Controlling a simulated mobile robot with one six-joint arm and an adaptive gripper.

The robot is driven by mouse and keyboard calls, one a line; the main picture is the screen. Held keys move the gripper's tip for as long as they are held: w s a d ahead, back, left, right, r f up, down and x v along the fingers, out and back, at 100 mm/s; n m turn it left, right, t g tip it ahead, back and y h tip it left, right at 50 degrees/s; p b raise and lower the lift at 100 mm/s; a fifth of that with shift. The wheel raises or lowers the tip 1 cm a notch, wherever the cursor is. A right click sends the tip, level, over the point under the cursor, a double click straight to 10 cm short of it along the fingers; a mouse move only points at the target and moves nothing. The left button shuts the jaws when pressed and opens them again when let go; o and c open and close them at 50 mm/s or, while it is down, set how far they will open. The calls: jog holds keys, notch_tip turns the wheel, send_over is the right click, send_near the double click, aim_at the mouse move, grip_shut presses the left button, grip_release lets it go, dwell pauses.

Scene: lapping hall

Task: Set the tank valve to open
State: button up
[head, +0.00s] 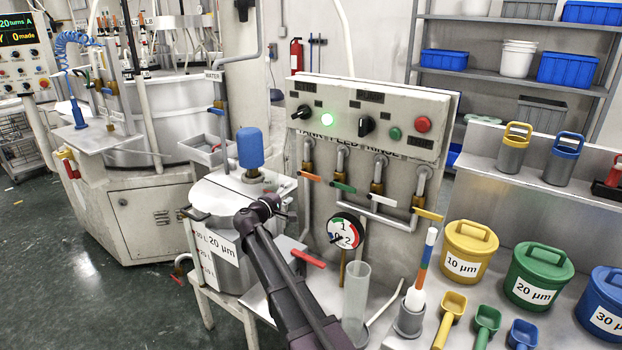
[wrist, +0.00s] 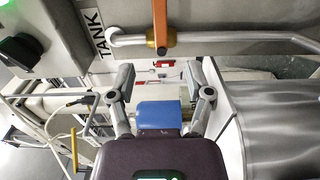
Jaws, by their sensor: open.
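The tank valve has an orange lever (head: 309,177) on a brass body at the left end of the panel's row of valves. In the head view the lever lies roughly level, across its upright pipe. In the wrist view the orange lever (wrist: 159,18) is at the top, across the pipe, beside the "TANK" label (wrist: 97,38). My gripper (head: 278,200) is left of and below the lever in the head view. In the wrist view my gripper (wrist: 162,78) has its two fingers wide apart with nothing held. The lever is outside the fingers, apart from them.
Green (head: 343,186), white (head: 383,200) and yellow (head: 427,213) levers stand to the right. A steel tank with a blue motor (head: 250,148) is by my gripper. A red lever (head: 308,258), dial gauge (head: 345,231) and clear cylinder (head: 356,295) are close by.

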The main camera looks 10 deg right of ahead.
aim_at(312, 177)
jog(key=shift+w+d, duration=0.1)
jog(key=x, duration=1.3)
jog(key=shift+w+d, duration=0.1)
jog(key=shift+d, duration=0.1)
grip_shut()
